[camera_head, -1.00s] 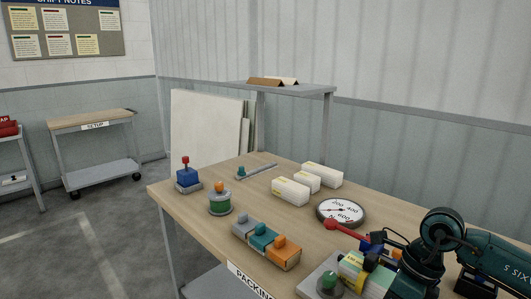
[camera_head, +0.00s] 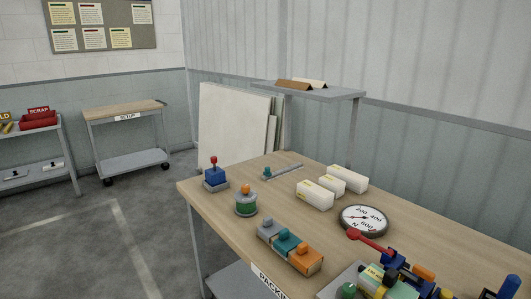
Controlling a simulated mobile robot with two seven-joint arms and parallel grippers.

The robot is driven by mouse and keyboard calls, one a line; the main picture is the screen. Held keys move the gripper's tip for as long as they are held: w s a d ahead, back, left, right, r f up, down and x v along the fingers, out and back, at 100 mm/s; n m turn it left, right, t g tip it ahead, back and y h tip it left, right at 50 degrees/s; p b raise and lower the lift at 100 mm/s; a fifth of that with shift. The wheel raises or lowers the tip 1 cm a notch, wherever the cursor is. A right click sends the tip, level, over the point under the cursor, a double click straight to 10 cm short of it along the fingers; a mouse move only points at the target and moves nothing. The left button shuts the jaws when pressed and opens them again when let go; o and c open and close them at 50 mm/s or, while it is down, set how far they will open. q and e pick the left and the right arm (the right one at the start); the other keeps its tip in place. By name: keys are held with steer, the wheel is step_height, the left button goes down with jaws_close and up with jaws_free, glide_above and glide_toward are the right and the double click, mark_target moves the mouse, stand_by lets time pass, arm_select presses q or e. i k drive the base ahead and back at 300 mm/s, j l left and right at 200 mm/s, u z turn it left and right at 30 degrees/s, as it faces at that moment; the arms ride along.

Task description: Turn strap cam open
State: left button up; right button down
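No part is clearly marked as the strap cam. A red lever (camera_head: 370,241) lies at a slant on the packing table, beside the round dial (camera_head: 363,220). A pale green labelled block (camera_head: 386,281) on a grey base stands below it, with blue, yellow and dark parts around it, cut off by the lower edge. A green knob (camera_head: 348,291) sits on the base's left corner. I cannot tell which of these parts is the cam or how it is turned. Neither gripper can be made out.
The table also holds a three-block strip (camera_head: 290,248), white boxes (camera_head: 315,194), a green cylinder with an orange knob (camera_head: 246,203) and a blue block with a red knob (camera_head: 215,178). A shelf (camera_head: 318,91) stands behind. Open floor (camera_head: 120,230) lies to the left.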

mark_target(423, 273)
steer(key=z, duration=0.45)
steer(key=k+j+z, duration=0.1)
steer(key=z, duration=0.75)
steer(key=k+j+z, duration=0.1)
steer(key=z, duration=0.75)
steer(key=k, duration=0.2)
